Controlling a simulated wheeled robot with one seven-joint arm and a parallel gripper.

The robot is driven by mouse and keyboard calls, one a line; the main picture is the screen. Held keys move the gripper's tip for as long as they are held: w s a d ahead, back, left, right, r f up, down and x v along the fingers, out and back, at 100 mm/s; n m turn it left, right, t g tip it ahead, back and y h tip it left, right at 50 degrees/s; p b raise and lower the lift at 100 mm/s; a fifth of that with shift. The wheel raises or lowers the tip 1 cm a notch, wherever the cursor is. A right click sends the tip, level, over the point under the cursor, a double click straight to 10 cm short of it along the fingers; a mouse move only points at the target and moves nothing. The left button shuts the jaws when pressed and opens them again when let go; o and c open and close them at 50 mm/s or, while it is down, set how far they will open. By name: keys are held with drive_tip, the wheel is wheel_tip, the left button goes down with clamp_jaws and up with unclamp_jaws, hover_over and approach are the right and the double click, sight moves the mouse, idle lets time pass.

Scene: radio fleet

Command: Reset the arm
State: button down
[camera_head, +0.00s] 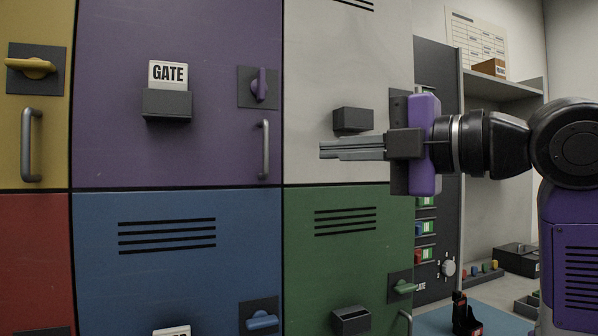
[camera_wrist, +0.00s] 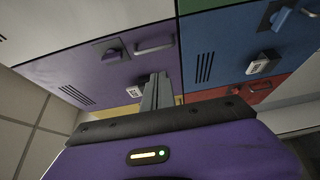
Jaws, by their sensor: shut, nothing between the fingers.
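My gripper (camera_head: 324,150) is at the right of the head view, stretched to the left in front of the white locker door (camera_head: 310,90). Its two grey fingers lie together, shut and empty. In the wrist view the fingers (camera_wrist: 158,82) point up toward the purple locker door (camera_wrist: 95,68). The gripper appears clear of the handles and latches. My purple and black arm comes in from the right edge of the head view.
Lockers in purple (camera_head: 110,130), blue (camera_head: 165,275), green (camera_head: 340,265), yellow and red fill the left. The purple one bears a GATE card (camera_head: 168,73) in a holder. A shelf (camera_head: 500,84) and a blue mat (camera_head: 490,318) with a black radio (camera_head: 464,315) are at right.

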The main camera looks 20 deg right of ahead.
wheel_tip(320, 180, up, 6)
drive_tip(key=s+d+r+m+t, duration=0.1)
drive_tip(key=d+m+t, duration=0.1)
drive_tip(key=m+t, duration=0.25)
drive_tip(key=d+f+m+t+h, duration=0.2)
drive_tip(key=d+f+m+t, duration=0.25)
drive_tip(key=m, duration=0.25)
drive_tip(key=s+d+f+m+h, duration=0.15)
drive_tip(key=f+m+h, duration=0.5)
drive_tip(key=f, duration=0.65)
drive_tip(key=s+d+f+m+h, duration=0.15)
drive_tip(key=f+m+h, duration=0.5)
drive_tip(key=f, duration=0.65)
drive_tip(key=s+a+f+m+g+y, duration=0.1)
drive_tip(key=s+a+f+m+g, duration=0.15)
drive_tip(key=s+f, duration=0.5)
drive_tip(key=s+a+f+m+g+y, duration=0.1)
drive_tip(key=s+a+f, duration=0.3)
drive_tip(key=f, duration=0.7)
drive_tip(key=s+a+f+n+g+y, duration=0.2)
drive_tip(key=s+a+f+g, duration=0.1)
drive_tip(key=s+f, duration=0.4)
drive_tip(key=s+a+f+n+g+y, duration=0.2)
drive_tip(key=s+f, duration=0.5)
drive_tip(key=s, duration=0.6)
drive_tip(key=shift+s+a+g, duration=0.4)
drive_tip(key=shift+a+g, duration=0.1)
drive_tip(key=shift+g, duration=0.25)
